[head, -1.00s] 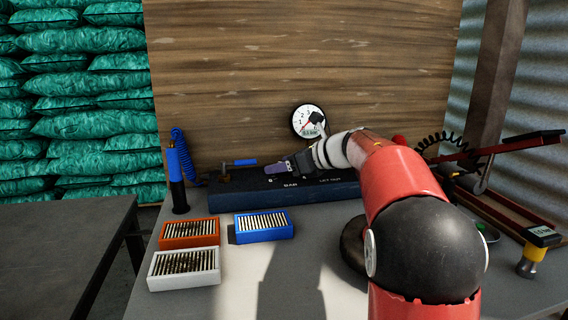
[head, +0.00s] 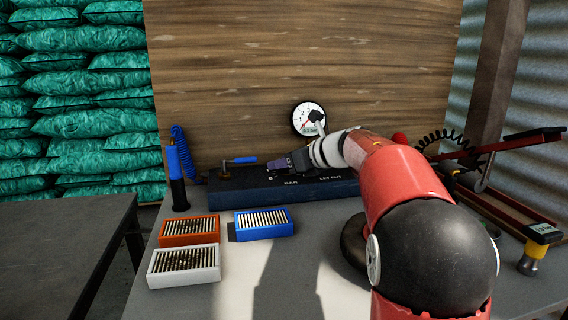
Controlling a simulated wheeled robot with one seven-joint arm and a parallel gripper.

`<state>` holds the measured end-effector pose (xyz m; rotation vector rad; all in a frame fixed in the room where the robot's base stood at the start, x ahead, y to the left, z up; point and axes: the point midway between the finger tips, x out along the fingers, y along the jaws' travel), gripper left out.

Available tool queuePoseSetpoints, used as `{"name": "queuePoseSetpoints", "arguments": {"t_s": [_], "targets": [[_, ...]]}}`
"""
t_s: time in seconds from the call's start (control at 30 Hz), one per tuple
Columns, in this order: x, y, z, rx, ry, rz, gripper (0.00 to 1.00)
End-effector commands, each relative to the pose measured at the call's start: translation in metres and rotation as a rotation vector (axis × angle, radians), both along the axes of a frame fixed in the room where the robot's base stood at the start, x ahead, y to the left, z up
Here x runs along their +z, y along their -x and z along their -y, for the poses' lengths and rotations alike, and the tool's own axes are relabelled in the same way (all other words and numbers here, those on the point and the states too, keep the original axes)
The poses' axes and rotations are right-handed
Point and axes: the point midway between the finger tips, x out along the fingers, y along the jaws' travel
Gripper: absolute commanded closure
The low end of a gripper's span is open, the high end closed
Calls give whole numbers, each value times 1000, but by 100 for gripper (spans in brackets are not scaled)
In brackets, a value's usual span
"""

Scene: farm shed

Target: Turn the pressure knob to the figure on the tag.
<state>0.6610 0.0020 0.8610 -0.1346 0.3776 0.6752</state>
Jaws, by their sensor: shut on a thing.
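The dark blue control box (head: 330,188) stands at the back of the bench, with white lettering on its front that seems to read "BAR" and "LET OUT". My gripper (head: 277,165) reaches over its top from the right, above the "BAR" lettering, and is shut on the pressure knob. My fingers hide the knob and its scale. A round white gauge (head: 300,113) with a red needle stands behind; its small reading is too blurred to be sure of.
A lever with a blue handle (head: 243,160) sits at the box's left end. Orange (head: 189,242), blue (head: 264,234) and white (head: 184,279) trays stand in front. A red-framed device (head: 500,215) stands at right. The bench's front middle is clear.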

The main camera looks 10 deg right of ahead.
Motion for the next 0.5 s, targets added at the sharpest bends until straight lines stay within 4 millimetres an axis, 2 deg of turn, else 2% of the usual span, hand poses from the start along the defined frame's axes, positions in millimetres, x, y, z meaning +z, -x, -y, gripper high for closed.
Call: {"name": "queuePoseSetpoints", "arguments": {"t_s": [0.5], "targets": [[3, 0, 0, -328, 0, -1, 83]]}}
